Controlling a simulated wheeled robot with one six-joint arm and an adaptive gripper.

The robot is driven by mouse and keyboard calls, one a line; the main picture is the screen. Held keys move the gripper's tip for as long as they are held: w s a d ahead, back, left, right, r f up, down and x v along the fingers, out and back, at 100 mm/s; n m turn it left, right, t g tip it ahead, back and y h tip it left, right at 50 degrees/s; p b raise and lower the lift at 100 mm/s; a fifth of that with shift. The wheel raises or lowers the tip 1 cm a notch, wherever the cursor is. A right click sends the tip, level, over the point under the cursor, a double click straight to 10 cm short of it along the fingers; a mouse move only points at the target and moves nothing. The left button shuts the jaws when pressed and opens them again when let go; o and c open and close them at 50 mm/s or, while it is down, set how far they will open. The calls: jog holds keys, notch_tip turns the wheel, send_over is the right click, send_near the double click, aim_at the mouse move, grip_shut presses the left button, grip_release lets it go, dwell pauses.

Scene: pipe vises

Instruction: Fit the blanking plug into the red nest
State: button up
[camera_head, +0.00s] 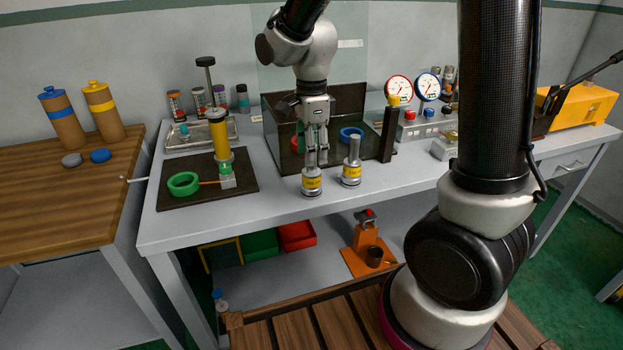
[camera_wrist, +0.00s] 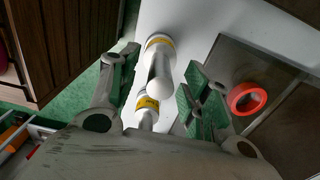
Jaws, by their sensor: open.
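Two grey plug-like pieces with upright stems and yellow-banded bases stand on the bench, a left one (camera_head: 312,184) and a right one (camera_head: 351,167). They look alike, and I cannot tell which is the blanking plug. My gripper (camera_head: 316,162) points down over the left piece, fingers open around its stem, which they mostly hide in the head view.
A blue ring (camera_head: 350,133) sits right of the red one, in a dark-walled bay. A dark post (camera_head: 388,135) stands at its right. A green ring (camera_head: 183,184) and a yellow cylinder (camera_head: 219,135) are on a dark mat at left.

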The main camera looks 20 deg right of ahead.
grip_shut()
jog(key=shift+r, duration=0.1)
